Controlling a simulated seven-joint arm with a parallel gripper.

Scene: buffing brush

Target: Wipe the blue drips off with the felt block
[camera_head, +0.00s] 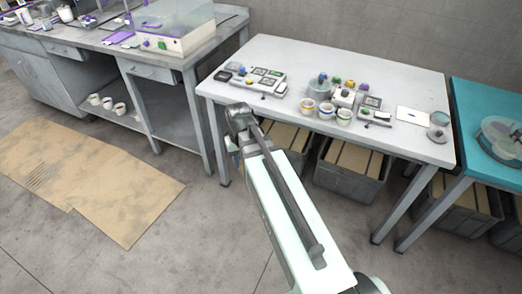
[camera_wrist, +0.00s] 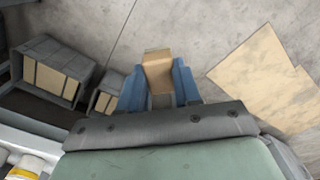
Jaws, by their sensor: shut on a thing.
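My gripper (camera_wrist: 158,82) has two blue fingers and is shut on a tan block, which I take to be the felt block (camera_wrist: 157,58). The block sticks out past the fingertips, with the floor behind it in the wrist view. In the head view my gripper (camera_head: 235,150) is mostly hidden behind my arm, in front of the white table's left end and away from the things on top. I cannot make out any blue drips in either view. A white sheet or plate (camera_head: 412,115) lies flat on the table's right part, too small to show marks clearly.
The white table (camera_head: 300,60) holds a grey tray of parts (camera_head: 258,80), several cups (camera_head: 326,110) and small devices in the middle. Bins with tan boards (camera_head: 350,165) stand underneath. A teal table (camera_head: 480,110) is at the right. Tan sheets (camera_head: 90,180) lie on the floor.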

